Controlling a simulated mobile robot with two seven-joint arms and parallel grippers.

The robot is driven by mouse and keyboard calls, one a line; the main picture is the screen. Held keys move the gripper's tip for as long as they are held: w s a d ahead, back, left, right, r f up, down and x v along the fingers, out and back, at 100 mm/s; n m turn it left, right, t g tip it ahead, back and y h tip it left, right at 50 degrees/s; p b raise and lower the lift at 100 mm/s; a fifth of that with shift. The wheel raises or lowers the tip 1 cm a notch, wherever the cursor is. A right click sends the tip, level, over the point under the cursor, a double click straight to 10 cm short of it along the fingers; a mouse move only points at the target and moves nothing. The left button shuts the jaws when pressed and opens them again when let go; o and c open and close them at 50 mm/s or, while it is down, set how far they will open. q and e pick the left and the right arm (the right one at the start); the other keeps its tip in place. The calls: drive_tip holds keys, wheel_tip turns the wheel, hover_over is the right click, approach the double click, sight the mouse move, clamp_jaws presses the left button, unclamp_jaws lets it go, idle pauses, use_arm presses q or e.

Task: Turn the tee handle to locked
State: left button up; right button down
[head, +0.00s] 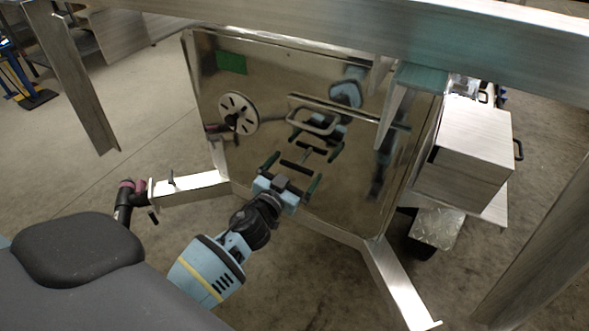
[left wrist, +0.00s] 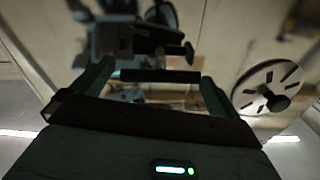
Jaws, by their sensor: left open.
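The tee handle (head: 297,167) is a short dark crossbar standing off a shiny, mirror-like panel (head: 270,75). In the left wrist view the crossbar (left wrist: 160,76) lies across the gap between my fingers. My left gripper (head: 297,169) is open in front of the panel, a finger toward each end of the crossbar. The fingers (left wrist: 157,75) also show in the left wrist view, and I see no clear contact. A second dark bar behind looks like a reflection. The handle's stem is partly hidden. My right gripper is not in view.
A slotted white disc (head: 238,113) is on the panel left of the handle. An aluminium beam (head: 400,40) crosses overhead, and a metal box (head: 475,145) stands right. Frame arms (head: 395,280) extend below the panel.

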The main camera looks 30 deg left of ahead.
use_arm(q)
drive_tip(key=shift+w, duration=0.2)
drive_tip(key=c, duration=0.6)
